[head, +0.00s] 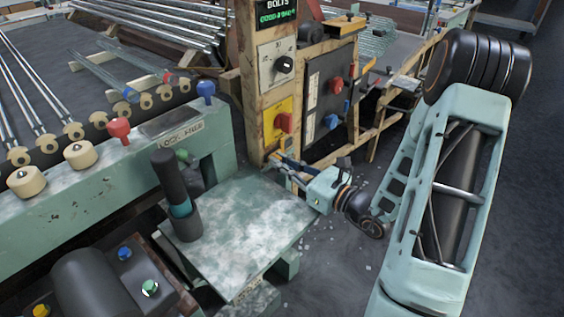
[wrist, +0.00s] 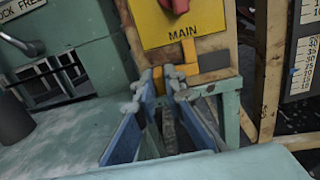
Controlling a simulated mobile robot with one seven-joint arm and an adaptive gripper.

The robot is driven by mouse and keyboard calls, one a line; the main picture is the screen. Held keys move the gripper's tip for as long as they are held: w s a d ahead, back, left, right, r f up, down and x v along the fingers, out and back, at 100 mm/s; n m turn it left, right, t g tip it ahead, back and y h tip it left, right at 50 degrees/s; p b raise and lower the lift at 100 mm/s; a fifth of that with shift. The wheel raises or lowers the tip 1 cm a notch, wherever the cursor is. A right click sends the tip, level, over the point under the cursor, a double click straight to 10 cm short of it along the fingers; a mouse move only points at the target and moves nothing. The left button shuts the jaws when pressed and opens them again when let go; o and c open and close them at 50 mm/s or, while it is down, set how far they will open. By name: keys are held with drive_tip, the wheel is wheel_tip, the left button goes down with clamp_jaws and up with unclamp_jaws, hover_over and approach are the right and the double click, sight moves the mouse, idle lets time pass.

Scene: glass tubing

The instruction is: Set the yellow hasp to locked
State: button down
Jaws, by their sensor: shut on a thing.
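The yellow hasp (wrist: 188,50) is an orange-yellow bar on the wooden post, just below the yellow MAIN plate (wrist: 185,22) in the wrist view. Part of it runs down to the left, behind and between my fingertips. My gripper (wrist: 162,80) has its blue fingers closed in around that low part, and the grey tips hide most of the contact. In the head view my gripper (head: 276,160) reaches the foot of the post from the right. The hasp is too small to make out there. The MAIN plate (head: 276,132) carries a red knob (head: 284,122).
A green bench top (head: 235,225) with a dark upright cylinder (head: 170,185) lies left of my gripper. A dark panel (head: 320,80) with red and blue knobs stands right of the post. The floor on the right is fairly clear.

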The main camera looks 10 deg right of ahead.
drive_tip(key=shift+w+d+p, duration=0.15)
drive_tip(key=shift+w+d, duration=0.25)
drive_tip(key=shift+d, duration=0.2)
drive_tip(key=shift+w+d+p, duration=0.15)
drive_tip(key=shift+w+d, duration=0.25)
drive_tip(key=shift+d, duration=0.2)
drive_tip(key=c, duration=2)
unclamp_jaws()
drive_tip(key=v, duration=1.2)
